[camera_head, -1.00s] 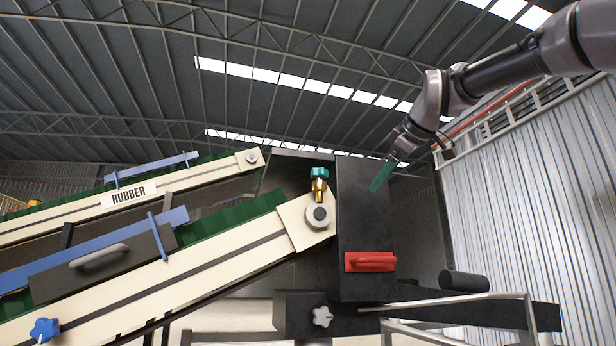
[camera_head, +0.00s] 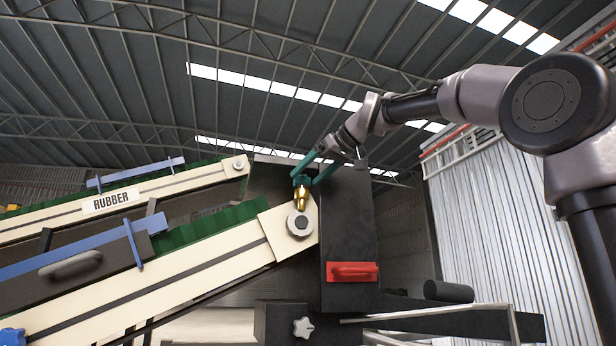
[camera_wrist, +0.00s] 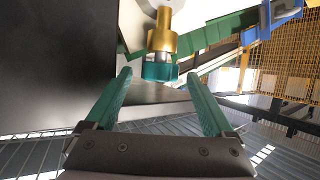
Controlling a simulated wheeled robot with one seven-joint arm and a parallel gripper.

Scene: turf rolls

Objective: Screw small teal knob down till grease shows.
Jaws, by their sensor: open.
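The small teal knob (camera_head: 301,180) sits on a brass fitting (camera_head: 301,199) above the round grey hub at the upper end of the lower conveyor. In the wrist view the knob (camera_wrist: 158,72) shows below the brass body (camera_wrist: 163,38), with a silvery stem between them. My gripper (camera_head: 304,179) is open, its teal fingers coming in from the upper right. In the wrist view my fingertips (camera_wrist: 157,76) are spread to the left and right of the knob, with a gap on each side. I see no grease.
A dark box housing (camera_head: 347,225) with a red handle (camera_head: 352,271) stands close right of the fitting. A white star knob (camera_head: 303,328) is below. The cream conveyor rail (camera_head: 170,285) slopes down left. Open air lies above the fitting.

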